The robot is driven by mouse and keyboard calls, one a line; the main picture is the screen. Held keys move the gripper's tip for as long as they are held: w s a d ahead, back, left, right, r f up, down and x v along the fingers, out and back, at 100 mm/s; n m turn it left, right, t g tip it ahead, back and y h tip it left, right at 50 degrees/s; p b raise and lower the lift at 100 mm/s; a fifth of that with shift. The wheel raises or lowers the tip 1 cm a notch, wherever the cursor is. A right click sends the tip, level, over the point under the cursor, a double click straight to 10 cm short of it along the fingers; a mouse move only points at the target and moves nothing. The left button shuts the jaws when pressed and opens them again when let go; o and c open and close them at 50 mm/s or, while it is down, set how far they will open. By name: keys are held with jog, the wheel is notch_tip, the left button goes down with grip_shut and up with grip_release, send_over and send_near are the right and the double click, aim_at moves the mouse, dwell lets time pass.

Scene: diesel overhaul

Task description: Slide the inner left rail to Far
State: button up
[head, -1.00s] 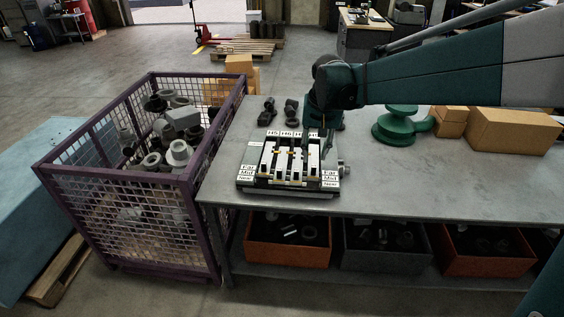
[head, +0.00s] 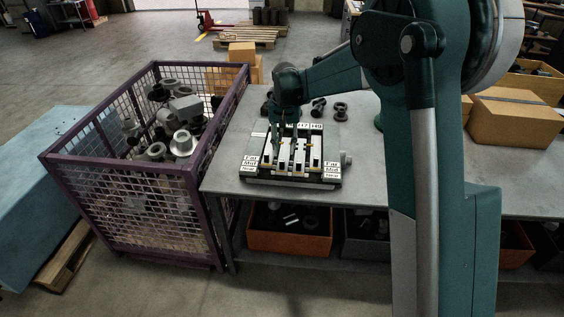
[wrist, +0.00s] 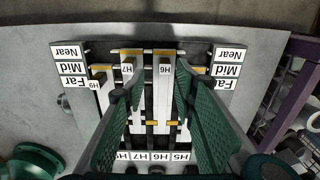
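A dark fixture board (head: 290,181) with several pale upright rails stands at the left end of the bench. "Far", "Mid" and "Near" labels flank the rails on both sides. In the wrist view, seen from the opposite side, the board has its "Near" marks at the top. The rail tagged H6 (wrist: 165,85) lies between my fingers, with the H7 rail (wrist: 128,72) beside it near the left finger. My gripper (wrist: 157,80) is open over these rails. In the head view, my gripper (head: 281,138) is over the left half of the board and hides some tags. Contact cannot be told.
A purple mesh cage (head: 130,180) of metal parts stands left of the bench. Dark ring-shaped parts (head: 340,111) lie behind the board. A cardboard box (head: 515,122) sits at the right. Orange (head: 289,241) and grey bins are below the benchtop.

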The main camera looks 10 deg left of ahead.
aim_at(282, 160)
jog(key=shift+w+a+f, duration=0.3)
jog(key=shift+a+f, duration=0.2)
jog(key=shift+f, duration=0.05)
jog(key=shift+f, duration=0.1)
jog(key=shift+f, duration=3.8)
jog(key=shift+w, duration=0.1)
grip_shut()
